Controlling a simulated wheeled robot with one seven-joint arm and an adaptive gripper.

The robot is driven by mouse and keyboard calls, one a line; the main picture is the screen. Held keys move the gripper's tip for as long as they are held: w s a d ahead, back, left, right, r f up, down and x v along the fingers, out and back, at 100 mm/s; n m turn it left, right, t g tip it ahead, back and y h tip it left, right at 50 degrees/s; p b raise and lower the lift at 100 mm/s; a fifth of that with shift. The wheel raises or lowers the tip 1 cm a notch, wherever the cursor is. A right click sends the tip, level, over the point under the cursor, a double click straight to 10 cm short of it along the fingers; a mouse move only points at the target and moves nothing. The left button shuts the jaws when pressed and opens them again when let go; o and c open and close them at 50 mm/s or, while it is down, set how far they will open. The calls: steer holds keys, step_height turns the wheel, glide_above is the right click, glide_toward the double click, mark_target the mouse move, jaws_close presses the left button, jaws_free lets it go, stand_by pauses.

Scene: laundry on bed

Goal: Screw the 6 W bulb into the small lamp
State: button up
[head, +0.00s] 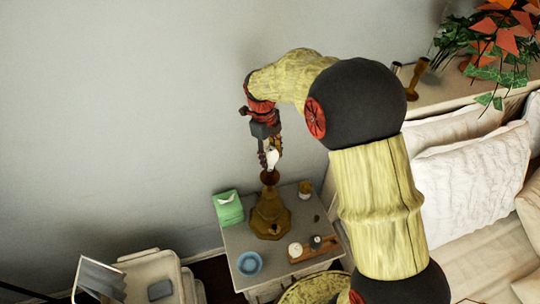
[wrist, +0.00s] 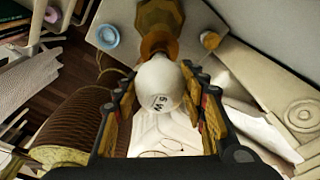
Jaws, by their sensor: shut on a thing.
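The white round bulb (wrist: 160,88) has "6 W" printed on it, readable upside down in the wrist view. My gripper (wrist: 160,78) is shut on it, one finger on each side. In the head view the bulb (head: 272,159) is held in my gripper (head: 268,154) directly above the small brass lamp. The lamp (head: 269,216) stands upright on the bedside table; its faceted base (wrist: 160,17) and brown socket (wrist: 159,42) show in the wrist view. The bulb's lower end meets or nearly meets the socket; the thread is hidden, so I cannot tell if it is engaged.
The bedside table (head: 231,240) also holds a green tissue box (head: 229,208), a blue bowl (head: 249,263), an amber cup (head: 305,188) and a wooden tray (head: 325,246) with small round items. The wall is behind, the bed with pillows (head: 470,185) at right, a pale chair at lower left.

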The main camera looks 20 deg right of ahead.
steer(key=shift+m, duration=0.3)
steer(key=m, duration=0.3)
steer(key=o, duration=1)
